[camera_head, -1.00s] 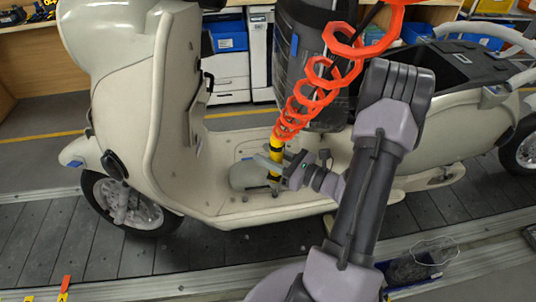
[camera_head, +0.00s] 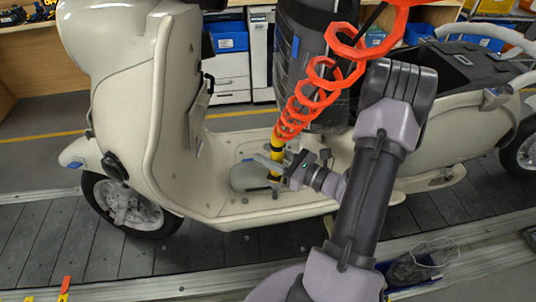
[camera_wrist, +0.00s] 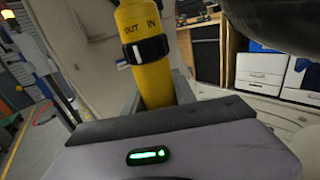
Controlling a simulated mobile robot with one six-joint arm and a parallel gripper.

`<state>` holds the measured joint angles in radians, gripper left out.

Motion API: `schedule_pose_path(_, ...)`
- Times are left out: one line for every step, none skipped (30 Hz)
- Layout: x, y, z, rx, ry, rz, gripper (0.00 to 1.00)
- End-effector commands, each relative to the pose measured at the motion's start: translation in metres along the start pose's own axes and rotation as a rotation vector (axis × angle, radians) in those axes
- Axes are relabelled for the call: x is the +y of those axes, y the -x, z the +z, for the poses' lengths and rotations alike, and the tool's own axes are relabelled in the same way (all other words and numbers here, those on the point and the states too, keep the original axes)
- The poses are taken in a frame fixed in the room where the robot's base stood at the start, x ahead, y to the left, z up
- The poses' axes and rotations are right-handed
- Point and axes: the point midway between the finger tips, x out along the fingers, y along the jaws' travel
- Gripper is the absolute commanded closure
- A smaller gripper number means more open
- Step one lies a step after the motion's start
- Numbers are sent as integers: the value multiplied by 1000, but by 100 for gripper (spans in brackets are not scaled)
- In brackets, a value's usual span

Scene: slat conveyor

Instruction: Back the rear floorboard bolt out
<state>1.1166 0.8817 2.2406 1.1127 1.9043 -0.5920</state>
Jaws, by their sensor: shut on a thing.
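My gripper (camera_head: 275,163) is shut on a yellow driver (camera_head: 277,147) that stands roughly upright over the scooter's floorboard (camera_head: 240,213). In the wrist view the yellow driver (camera_wrist: 158,82) sits between the grey jaws of my gripper (camera_wrist: 157,92). Its body reads OUT and IN above a black band (camera_wrist: 145,49), and a white mark on the band lies on the OUT side. A red coiled hose (camera_head: 312,72) rises from the driver's top. The driver's lower end is near the floorboard; I cannot tell whether it touches. The rear bolt is not discernible.
The cream scooter's front shield (camera_head: 170,120) stands left of the driver, and a large dark cylindrical thing (camera_head: 310,75) hangs close behind it. A bin (camera_head: 405,272) lies at the front right.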

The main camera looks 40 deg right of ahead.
Motion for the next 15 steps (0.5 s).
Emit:
schedule_pose_path(0, 0, 0, 0, 0, -1, 100)
schedule_pose_path(0, 0, 0, 0, 0, -1, 100)
schedule_pose_path(0, 0, 0, 0, 0, -1, 100)
schedule_pose_path(0, 0, 0, 0, 0, -1, 100)
schedule_pose_path(0, 0, 1, 0, 0, -1, 100)
schedule_pose_path(0, 0, 1, 0, 0, -1, 100)
schedule_pose_path(0, 0, 2, -1, 1, -1, 100)
schedule_pose_path(0, 0, 2, -1, 1, -1, 100)
schedule_pose_path(0, 0, 3, -1, 1, -1, 100)
schedule_pose_path(0, 0, 4, -1, 1, -1, 100)
schedule_pose_path(0, 0, 5, -1, 1, -1, 100)
schedule_pose_path(0, 0, 6, -1, 1, -1, 100)
schedule_pose_path(0, 0, 7, -1, 1, -1, 100)
schedule_pose_path(0, 0, 8, -1, 1, -1, 100)
schedule_pose_path(0, 0, 9, -1, 1, -1, 100)
